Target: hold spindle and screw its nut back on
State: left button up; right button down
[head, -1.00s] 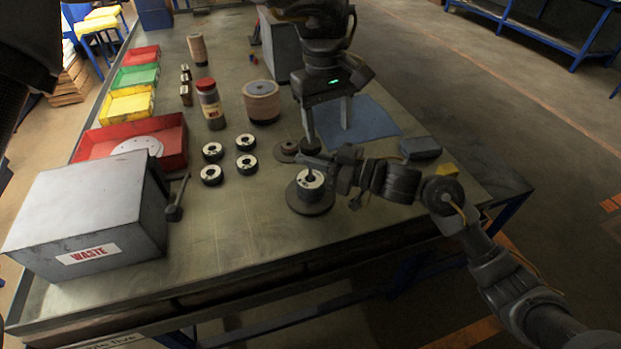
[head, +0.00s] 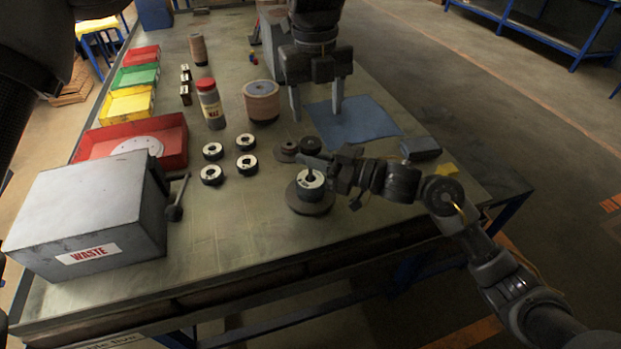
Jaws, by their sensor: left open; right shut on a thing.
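The spindle (head: 309,175) stands upright on a round dark base (head: 313,207), with a pale-topped disc (head: 312,187) around its lower part. My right gripper (head: 306,165) comes in from the right and is shut on the spindle's upper part, partly hiding it. A small dark round piece (head: 310,144), which looks like the nut, lies on the table just behind the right gripper, beside a flat brown disc (head: 285,151). My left gripper (head: 317,116) is open and empty, pointing down behind the dark piece, apart from it.
Several black discs with pale tops (head: 246,163) lie left of the spindle. A grey waste box (head: 90,210) with a side lever is at the left front. A blue mat (head: 365,122) and a grey block (head: 421,148) lie to the right. The front middle table is clear.

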aim_at(310, 141)
pick_arm(q)
jog(key=n, duration=0.2)
jog(key=a+n, duration=0.1)
jog(key=n, duration=0.2)
jog(key=shift+r, duration=0.1)
jog(key=n, duration=0.4)
jog(key=shift+a, duration=0.1)
jog(key=shift+f, duration=4.05)
